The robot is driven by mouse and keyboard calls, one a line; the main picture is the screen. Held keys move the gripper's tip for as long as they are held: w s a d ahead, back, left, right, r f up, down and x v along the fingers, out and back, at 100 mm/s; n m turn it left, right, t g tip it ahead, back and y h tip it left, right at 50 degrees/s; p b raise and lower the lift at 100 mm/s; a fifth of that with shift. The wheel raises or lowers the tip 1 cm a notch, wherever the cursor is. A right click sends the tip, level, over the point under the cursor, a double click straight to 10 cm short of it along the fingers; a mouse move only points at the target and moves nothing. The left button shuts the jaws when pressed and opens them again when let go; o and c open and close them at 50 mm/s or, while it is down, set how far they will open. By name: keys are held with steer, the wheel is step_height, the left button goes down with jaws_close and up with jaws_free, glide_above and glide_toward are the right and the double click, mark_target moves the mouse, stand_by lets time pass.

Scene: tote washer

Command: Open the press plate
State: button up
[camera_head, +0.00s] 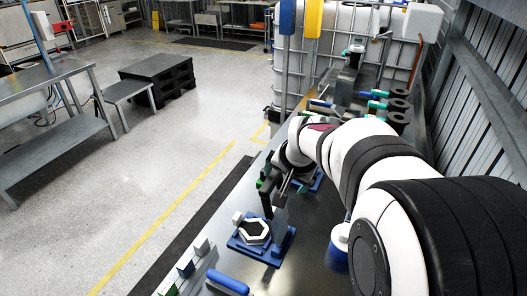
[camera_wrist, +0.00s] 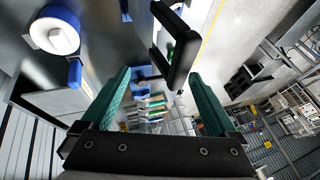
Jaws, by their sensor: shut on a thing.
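The press stands on a blue base (camera_head: 262,250) in the lower middle of the head view. A white hexagonal ring with a dark centre (camera_head: 253,231) sits on it, beside a grey upright part (camera_head: 279,222). I cannot tell which part is the press plate. My gripper (camera_head: 267,184) is above the press, near the top of the upright part. In the wrist view, a black loop-shaped handle (camera_wrist: 184,62) reaches between the green fingers of my gripper (camera_wrist: 161,73). The gripper is shut on this handle; the exact contact is hard to see.
A blue-and-white round object (camera_head: 340,240) stands right of the press, partly hidden by my arm. A blue cylinder (camera_head: 228,283) lies in front, with small blocks (camera_head: 185,267) along the left edge. Dark rollers (camera_head: 398,104) stand farther back. A corrugated wall (camera_head: 490,85) bounds the right.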

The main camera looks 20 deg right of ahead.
steer(key=s+d+r, duration=0.1)
steer(key=s+d, duration=0.2)
steer(key=s, duration=0.5)
steer(key=s+d+r, duration=0.2)
steer(key=s+d, duration=0.1)
steer(key=s, duration=0.5)
steer(key=shift+s+d+r, duration=0.2)
steer(key=shift+d, duration=0.05)
stand_by(0.3)
